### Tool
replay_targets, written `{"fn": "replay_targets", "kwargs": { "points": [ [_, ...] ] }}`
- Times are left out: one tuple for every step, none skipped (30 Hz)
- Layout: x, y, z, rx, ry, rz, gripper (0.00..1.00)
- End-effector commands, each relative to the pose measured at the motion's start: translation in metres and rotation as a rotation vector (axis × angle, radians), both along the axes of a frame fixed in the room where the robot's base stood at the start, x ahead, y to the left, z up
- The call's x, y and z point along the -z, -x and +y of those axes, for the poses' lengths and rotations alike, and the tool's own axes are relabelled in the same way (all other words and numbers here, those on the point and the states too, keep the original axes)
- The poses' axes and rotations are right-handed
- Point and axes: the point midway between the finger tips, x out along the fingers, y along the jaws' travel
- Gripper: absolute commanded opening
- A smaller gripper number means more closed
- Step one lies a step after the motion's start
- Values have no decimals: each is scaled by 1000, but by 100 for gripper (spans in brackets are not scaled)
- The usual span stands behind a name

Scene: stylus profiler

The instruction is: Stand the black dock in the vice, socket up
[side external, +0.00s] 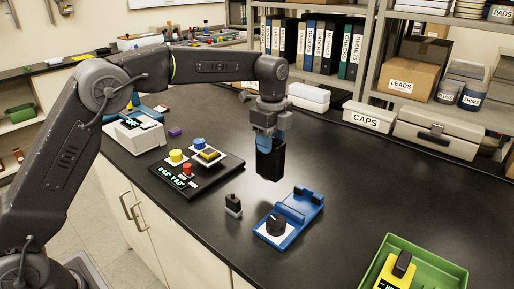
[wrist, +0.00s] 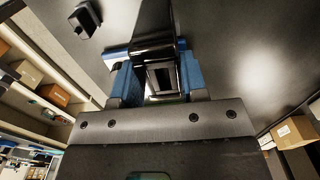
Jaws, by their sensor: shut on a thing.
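My gripper (side external: 269,136) hangs over the bench with its blue fingers shut on the black dock (side external: 270,162). The dock is held upright in the air, above and behind the blue vice. In the wrist view the dock (wrist: 159,47) sits between the two blue fingers (wrist: 157,80), with a rectangular opening facing the camera. I cannot tell for sure which face is the socket. The blue vice (side external: 308,202) lies on the bench in the side view, with a black knob on a white plate at its near end. Its jaws look empty.
A small black-and-grey part (side external: 233,206) stands left of the vice. A black control panel (side external: 198,172) with coloured knobs is farther left. A green tray (side external: 446,273) holding a yellow device is at lower right. The bench between vice and tray is clear.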

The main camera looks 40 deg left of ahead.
Motion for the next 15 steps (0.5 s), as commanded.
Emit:
{"fn": "replay_targets", "kwargs": {
  "points": [
    [-1,1,-21,9,0,0,2],
    [-3,1,-32,9,1,-1,2],
    [-4,3,-45,8,1,-1,2],
    [-5,4,-55,8,1,-1,2],
    [-6,5,-63,8,0,0,2],
    [-7,7,-74,6,1,-1,2],
    [-8,8,-81,6,0,-1,2],
    [-9,9,-87,4,0,-1,2],
    [-9,11,-94,4,0,0,2],
    [-9,12,-98,3,0,0,2],
    [-9,12,-101,2,0,0,2],
    [-9,13,-104,1,0,0,2],
    [-9,13,-105,1,0,0,2],
    [-8,13,-106,0,0,1,2],
    [-6,14,-107,0,0,1,2]
  ]
}}
